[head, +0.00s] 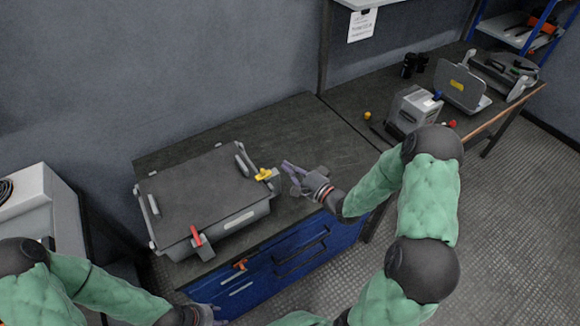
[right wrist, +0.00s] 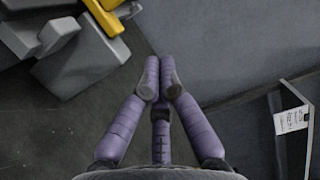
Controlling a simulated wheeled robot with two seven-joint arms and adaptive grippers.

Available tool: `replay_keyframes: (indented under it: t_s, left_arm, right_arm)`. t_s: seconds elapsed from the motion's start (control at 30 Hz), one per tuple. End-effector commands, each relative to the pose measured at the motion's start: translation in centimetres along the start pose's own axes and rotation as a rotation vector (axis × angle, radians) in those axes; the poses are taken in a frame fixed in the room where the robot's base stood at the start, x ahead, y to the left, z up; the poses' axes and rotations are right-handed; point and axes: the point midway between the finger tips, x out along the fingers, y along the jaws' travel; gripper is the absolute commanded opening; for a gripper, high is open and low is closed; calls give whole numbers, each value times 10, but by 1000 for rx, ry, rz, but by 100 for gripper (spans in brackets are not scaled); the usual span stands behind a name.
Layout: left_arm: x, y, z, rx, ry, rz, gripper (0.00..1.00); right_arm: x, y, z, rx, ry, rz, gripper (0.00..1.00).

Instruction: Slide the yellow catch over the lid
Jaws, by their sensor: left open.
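The grey box (head: 240,218) stands on the dark bench with its flat dark lid (head: 200,190) lying closed on top. The yellow catch (head: 263,174) is at the lid's right edge, by a grey bracket. In the right wrist view the yellow catch (right wrist: 106,18) is at the top left, partly cut off. My right gripper (head: 289,178) is just right of the catch, apart from it, with nothing visible in its purple fingers. Its fingertips (right wrist: 160,78) look close together in the right wrist view; their opening is unclear. My left gripper (head: 208,314) is low in front of the bench, open.
A red catch (head: 197,238) stands up at the lid's front edge. The blue drawer cabinet (head: 275,270) carries an orange latch (head: 240,264). A grey device (head: 412,110) and other gear sit on the right bench. Bare bench top lies behind my right gripper.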

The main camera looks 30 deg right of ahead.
Motion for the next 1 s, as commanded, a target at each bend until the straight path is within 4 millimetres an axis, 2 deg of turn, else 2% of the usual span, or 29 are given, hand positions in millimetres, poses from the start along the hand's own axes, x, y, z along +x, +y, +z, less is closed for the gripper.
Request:
replay_keyframes:
  t_s: [0.3,0.5,0.7,1.0]
  left_arm:
    - [-13,4,-1,-1,4,0,43]
    - [-18,6,-1,-1,3,0,43]
    - [-20,7,-1,-1,3,0,43]
    - [-20,7,-1,-1,3,0,43]
  right_arm:
    - [-51,-2,-1,2,5,2,0]
    - [-78,-1,-1,0,3,1,0]
    - [-89,-1,0,0,1,0,0]
    - [-90,-1,0,0,0,-1,0]
